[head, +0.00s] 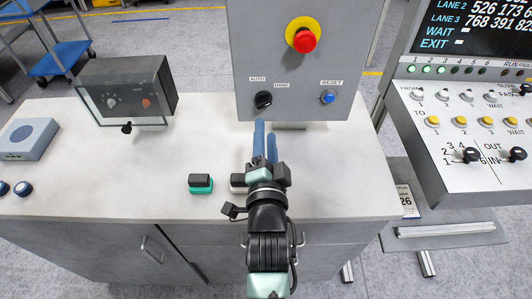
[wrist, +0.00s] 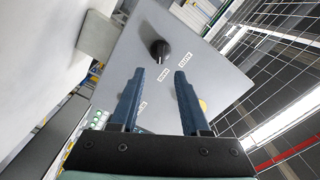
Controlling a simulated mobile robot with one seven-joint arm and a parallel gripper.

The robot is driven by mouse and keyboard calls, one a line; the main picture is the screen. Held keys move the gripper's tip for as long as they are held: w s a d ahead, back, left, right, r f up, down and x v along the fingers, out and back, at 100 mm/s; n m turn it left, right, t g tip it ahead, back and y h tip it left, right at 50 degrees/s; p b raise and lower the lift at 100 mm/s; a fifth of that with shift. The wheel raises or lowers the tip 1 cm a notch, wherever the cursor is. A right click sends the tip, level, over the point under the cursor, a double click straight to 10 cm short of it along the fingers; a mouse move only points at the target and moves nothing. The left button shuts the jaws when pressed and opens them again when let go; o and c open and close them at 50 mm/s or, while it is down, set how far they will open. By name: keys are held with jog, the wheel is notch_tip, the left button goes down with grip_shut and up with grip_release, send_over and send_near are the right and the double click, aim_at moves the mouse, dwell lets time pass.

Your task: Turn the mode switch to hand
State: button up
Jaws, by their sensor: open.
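The mode switch (head: 263,99) is a black knob low on the grey panel, under the labels AUTO and HAND. It also shows in the wrist view (wrist: 160,50), beyond my fingertips and roughly in line with the gap between them. I cannot tell for sure which label it points to. My gripper (head: 265,130) is just below and in front of the switch in the head view, with its blue fingers toward the panel. In the wrist view the gripper (wrist: 159,74) is open, with nothing between its fingers and a gap to the knob.
A blue RESET button (head: 328,97) is right of the switch, and a red emergency button (head: 304,40) is above. A dark box with a clear cover (head: 125,90) stands at left. A green-and-black block (head: 201,184) lies on the bench (head: 100,215). A control console (head: 465,130) is at right.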

jog(key=s, duration=0.4)
jog(key=shift+s+b, duration=0.3)
jog(key=shift+s, duration=0.1)
notch_tip(320, 180, up, 25)
jog(key=n+t, duration=0.5)
jog(key=s+r+n+t, duration=0.2)
jog(key=s+r, duration=0.3)
jog(key=r, duration=0.5)
jog(key=s+r+n+t, duration=0.2)
jog(key=s+r+n, duration=0.3)
jog(key=r, duration=0.6)
jog(key=shift+s+a, duration=0.25)
jog(key=shift+a, duration=0.15)
